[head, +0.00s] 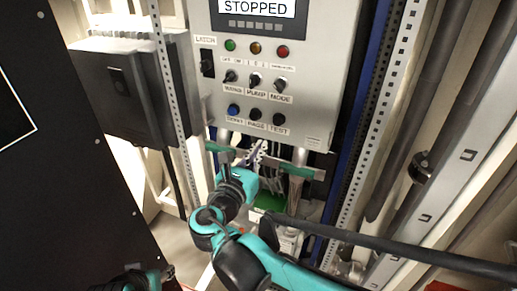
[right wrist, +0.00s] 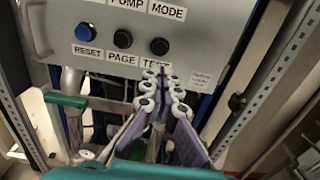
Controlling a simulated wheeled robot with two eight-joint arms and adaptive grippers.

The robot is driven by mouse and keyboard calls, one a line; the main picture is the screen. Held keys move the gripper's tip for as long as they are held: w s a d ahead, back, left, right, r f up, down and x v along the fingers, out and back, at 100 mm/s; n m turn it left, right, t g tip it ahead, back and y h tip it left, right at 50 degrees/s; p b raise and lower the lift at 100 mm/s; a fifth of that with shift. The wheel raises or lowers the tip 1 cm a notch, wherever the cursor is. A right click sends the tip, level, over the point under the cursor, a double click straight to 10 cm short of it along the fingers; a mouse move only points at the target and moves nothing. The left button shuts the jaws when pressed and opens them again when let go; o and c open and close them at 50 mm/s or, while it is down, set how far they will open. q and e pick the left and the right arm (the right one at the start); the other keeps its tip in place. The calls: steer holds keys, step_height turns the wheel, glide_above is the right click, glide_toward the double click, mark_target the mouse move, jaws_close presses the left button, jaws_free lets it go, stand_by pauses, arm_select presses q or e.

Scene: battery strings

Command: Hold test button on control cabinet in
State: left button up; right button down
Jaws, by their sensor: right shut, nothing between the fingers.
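The grey control cabinet (head: 315,65) stands ahead with its front panel facing me. The black test button (head: 279,118) is the rightmost in the lowest row, above its TEST label. In the right wrist view the test button (right wrist: 159,46) shows uncovered. My right gripper (head: 259,148) is just below the panel's lower edge in the head view. In the right wrist view the right gripper (right wrist: 166,75) is shut and empty, its tips overlapping the TEST label just below the button. I cannot tell whether the tips touch the panel. My left gripper is not recognisable in view.
The blue reset button (head: 233,109) and black page button (head: 255,114) sit left of the test button. Several knobs are above them. The display (head: 255,8) reads STOPPED. Perforated metal posts (head: 373,135) flank the cabinet. A black box (head: 125,85) is at left.

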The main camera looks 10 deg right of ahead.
mark_target(277, 121)
steer(key=p+x, duration=0.1)
steer(key=x, duration=0.9)
steer(key=shift+w+d, duration=0.2)
arm_select(q)
steer(key=shift+r, duration=0.45)
arm_select(e)
steer(key=shift+w+d+b, duration=0.3)
steer(key=shift+w+d, duration=0.15)
steer(key=shift+w, duration=0.15)
steer(key=shift+w+d+r, duration=0.1)
steer(key=shift+r, duration=0.1)
arm_select(q)
steer(key=shift+s+a+f, duration=0.15)
steer(key=shift+s+f, duration=0.05)
steer(key=shift+s, duration=0.05)
